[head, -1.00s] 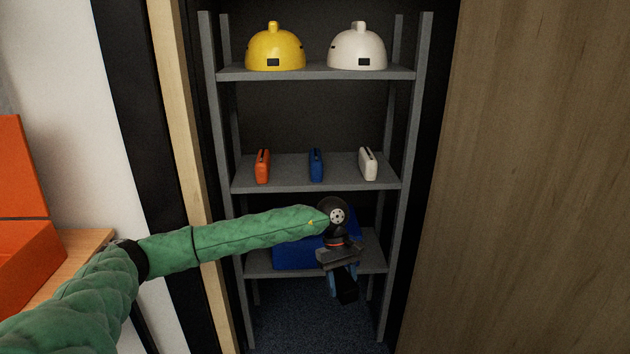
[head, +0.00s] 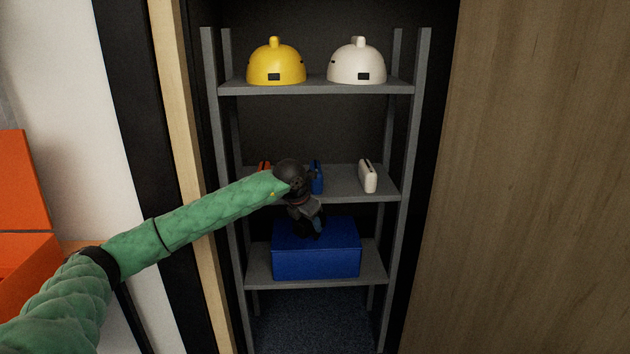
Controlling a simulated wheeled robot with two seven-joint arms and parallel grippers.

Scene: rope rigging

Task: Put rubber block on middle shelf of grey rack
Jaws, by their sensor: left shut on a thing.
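The grey rack (head: 420,110) stands in a dark recess with its shelves one above another. My left gripper (head: 309,228) is in front of the rack, just below the middle shelf's front edge and before the blue box. It points down and is shut on a dark piece, seemingly the rubber block, mostly hidden and hard to tell from the dark fingers. My wrist covers part of the orange and blue items. My right gripper is not in view.
A yellow helmet (head: 276,64) and a white helmet (head: 356,63) sit on the top shelf. A blue box (head: 335,256) fills much of the lower shelf (head: 257,274). A wooden panel (head: 540,180) closes off the right side. The shelf between the blue and white items is bare.

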